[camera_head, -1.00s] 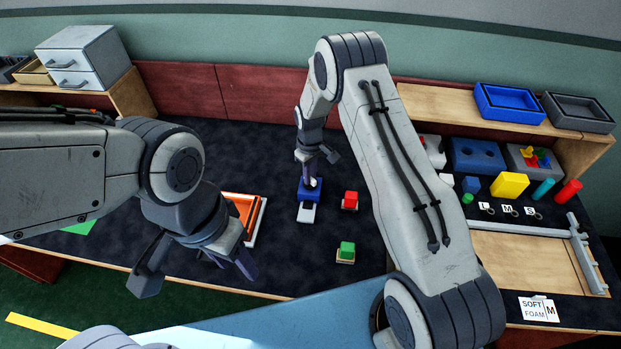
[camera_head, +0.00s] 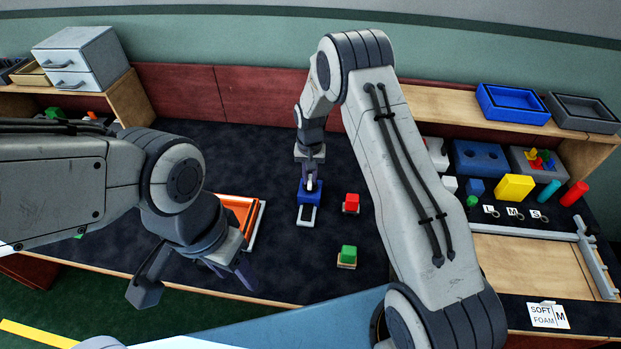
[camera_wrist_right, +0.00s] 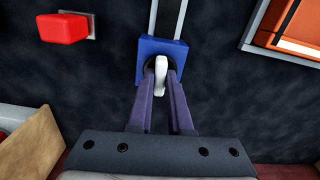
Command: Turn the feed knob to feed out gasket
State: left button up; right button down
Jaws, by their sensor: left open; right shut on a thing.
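The blue feeder block (camera_head: 311,198) stands on the dark table, with a light chute (camera_head: 306,215) at its front. A dark strip, apparently the gasket, lies along the chute and also shows in the right wrist view (camera_wrist_right: 168,17). My right gripper (camera_head: 310,178) is above the block's rear. In the right wrist view its two fingers are shut on the white feed knob (camera_wrist_right: 161,72), one on each side. The fingers hide part of the knob's dark round seat. My left gripper (camera_head: 196,284) is open and empty at the table's front left edge.
An orange-framed tray (camera_head: 240,212) lies between my left gripper and the feeder. A red block (camera_head: 351,201) and a green block (camera_head: 348,253) sit right of the feeder. Shelves, coloured parts and a wooden board (camera_head: 530,264) fill the right side.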

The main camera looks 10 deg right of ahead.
aim_at(310, 179)
jog(key=shift+m, duration=0.6)
jog(key=c, duration=0.8)
grip_release()
jog(key=shift+c, duration=0.2)
notch_tip(310, 179, up, 10)
jog(key=b, duration=0.1)
jog(key=shift+r+b, duration=0.25)
jog(key=shift+b, duration=0.15)
